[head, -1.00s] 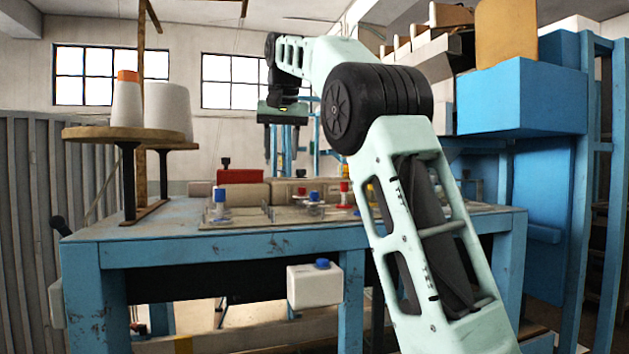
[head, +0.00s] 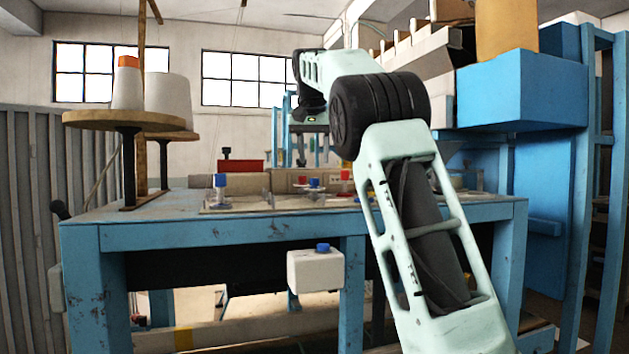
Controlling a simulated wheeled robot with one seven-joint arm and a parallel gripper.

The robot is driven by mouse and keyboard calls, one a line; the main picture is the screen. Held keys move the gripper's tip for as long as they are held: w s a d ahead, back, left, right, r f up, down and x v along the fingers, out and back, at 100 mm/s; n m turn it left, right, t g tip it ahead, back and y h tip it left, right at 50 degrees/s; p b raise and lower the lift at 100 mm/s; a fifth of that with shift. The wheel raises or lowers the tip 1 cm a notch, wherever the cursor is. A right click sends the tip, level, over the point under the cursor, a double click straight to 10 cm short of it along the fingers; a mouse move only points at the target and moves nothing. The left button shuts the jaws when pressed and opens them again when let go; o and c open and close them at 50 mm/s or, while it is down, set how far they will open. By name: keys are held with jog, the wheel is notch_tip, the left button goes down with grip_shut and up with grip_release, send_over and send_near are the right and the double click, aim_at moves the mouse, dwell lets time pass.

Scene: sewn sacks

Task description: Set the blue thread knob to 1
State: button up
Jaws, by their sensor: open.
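A blue-capped knob (head: 221,182) stands upright at the left of the clear panel (head: 237,206) on the blue table. A second, lower blue knob (head: 314,183) sits near the panel's middle, close to a red knob (head: 302,180). I cannot tell which blue one is the thread knob, and no scale or number is readable. My gripper (head: 309,158) points down above and behind the middle of the panel. It is open, with nothing seen between its fingers; the fingertips are small and dark here. It appears apart from the knobs.
Another red knob (head: 345,175) stands to the right, partly near my arm. A white box with a blue button (head: 322,248) hangs on the table front (head: 220,236). Thread cones (head: 170,103) stand on a round wooden stand at left. A blue cabinet (head: 522,90) is at right.

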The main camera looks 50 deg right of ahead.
aim_at(315, 183)
jog(key=x, duration=0.5)
jog(key=shift+w+d+f, duration=0.1)
jog(key=shift+d+f, duration=0.05)
jog(key=shift+f, duration=0.15)
grip_shut()
